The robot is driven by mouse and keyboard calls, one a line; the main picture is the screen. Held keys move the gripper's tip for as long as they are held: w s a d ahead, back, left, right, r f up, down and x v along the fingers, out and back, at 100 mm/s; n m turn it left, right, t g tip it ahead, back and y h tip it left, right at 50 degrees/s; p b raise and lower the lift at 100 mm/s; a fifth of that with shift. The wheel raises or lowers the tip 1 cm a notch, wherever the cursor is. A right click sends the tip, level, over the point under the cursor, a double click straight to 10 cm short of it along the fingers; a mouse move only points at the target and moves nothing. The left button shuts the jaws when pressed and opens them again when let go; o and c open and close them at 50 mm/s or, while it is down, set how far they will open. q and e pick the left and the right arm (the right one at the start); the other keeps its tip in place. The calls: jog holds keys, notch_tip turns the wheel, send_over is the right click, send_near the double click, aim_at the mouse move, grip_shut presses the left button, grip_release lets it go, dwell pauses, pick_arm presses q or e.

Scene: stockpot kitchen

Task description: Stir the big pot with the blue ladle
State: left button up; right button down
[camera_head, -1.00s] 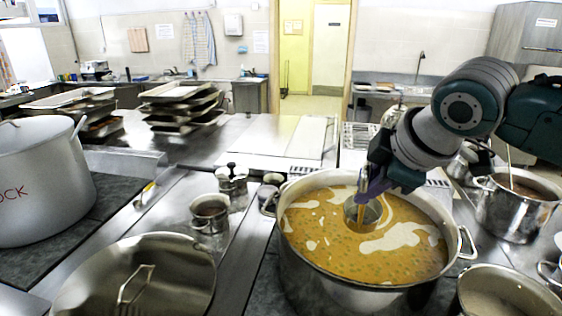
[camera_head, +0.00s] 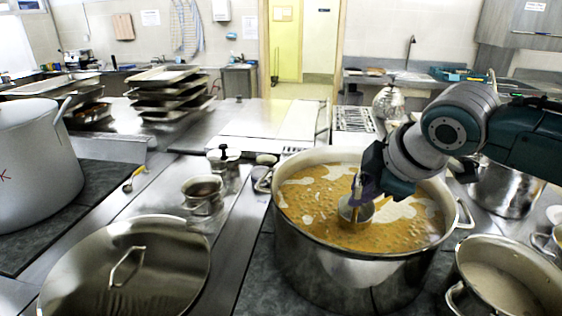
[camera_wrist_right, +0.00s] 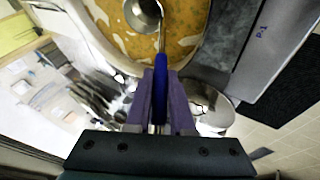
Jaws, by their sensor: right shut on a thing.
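The big pot (camera_head: 335,268) is a wide steel stockpot at centre right in the head view, full of orange-brown soup (camera_head: 310,210) with pale swirls. My right gripper (camera_head: 370,188) is over the pot, shut on the blue handle of the ladle. The ladle's steel bowl (camera_head: 357,210) is at the soup surface near the middle of the pot, apart from the wall. In the right wrist view the purple fingers (camera_wrist_right: 160,92) clasp the blue handle, and the ladle bowl (camera_wrist_right: 143,12) shows at the top edge. How deep the bowl sits is unclear. My left gripper is out of view.
A steel lid (camera_head: 135,270) lies left of the pot. Other pots, one (camera_head: 500,285) in front and one (camera_head: 505,190) behind, crowd the right side.

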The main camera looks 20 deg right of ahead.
jog(key=shift+f+b, duration=2.05)
jog(key=shift+f, duration=1.2)
jog(key=shift+w, duration=0.1)
